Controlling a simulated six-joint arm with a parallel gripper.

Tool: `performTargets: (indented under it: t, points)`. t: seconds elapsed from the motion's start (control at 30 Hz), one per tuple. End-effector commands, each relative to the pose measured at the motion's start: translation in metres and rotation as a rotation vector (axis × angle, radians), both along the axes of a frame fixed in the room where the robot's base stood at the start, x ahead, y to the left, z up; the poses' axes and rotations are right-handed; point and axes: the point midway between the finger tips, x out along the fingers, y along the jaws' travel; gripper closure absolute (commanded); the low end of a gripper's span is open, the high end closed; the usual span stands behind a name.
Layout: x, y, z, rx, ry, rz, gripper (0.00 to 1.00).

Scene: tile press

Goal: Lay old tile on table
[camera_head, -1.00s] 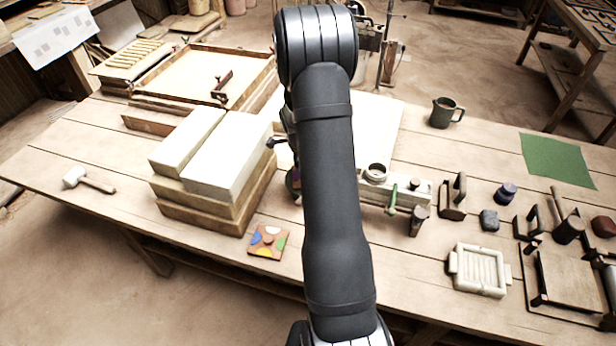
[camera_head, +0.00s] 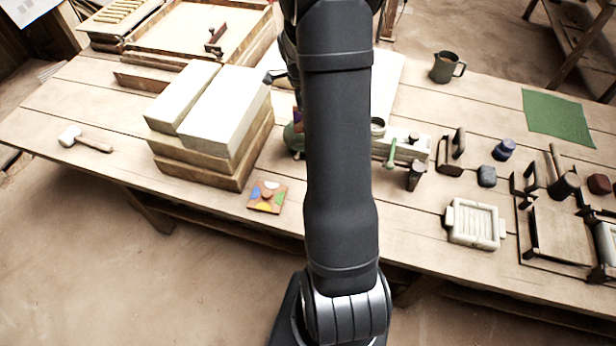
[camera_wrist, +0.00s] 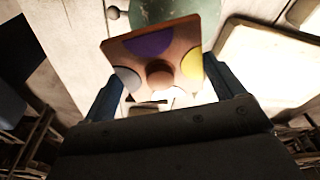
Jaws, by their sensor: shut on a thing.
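My gripper (camera_wrist: 163,84) is shut on a tile (camera_wrist: 126,50) in the wrist view, with one blue finger on each side. The held tile is brown-orange, with purple, yellow and pale grey rounded patches and a brown round centre. It looks tilted and raised, with a green round thing (camera_wrist: 165,8) beyond it. In the head view my arm hides the gripper and most of what it holds; a bit of purple shows at the arm's left edge. Another patterned tile (camera_head: 267,196), with blue, yellow, green and white patches, lies flat on the wooden table (camera_head: 330,232) near its front edge.
Stacked pale blocks (camera_head: 222,112) on wooden boards stand left of my arm. A mallet (camera_head: 86,139) lies far left. Right are a green-handled device (camera_head: 391,152), a pale slotted mould (camera_head: 473,224), a mug (camera_head: 446,67) and a green cloth (camera_head: 558,117).

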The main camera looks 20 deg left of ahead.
Motion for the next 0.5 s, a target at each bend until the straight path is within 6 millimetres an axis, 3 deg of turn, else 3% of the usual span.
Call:
performTargets:
  t: [0.33, 0.5]
  points:
    - [-0.102, -0.073, -0.032, 0.0, 0.003, 0.119, 0.43]
    - [-0.143, -0.122, -0.037, -0.001, 0.001, -0.071, 0.43]
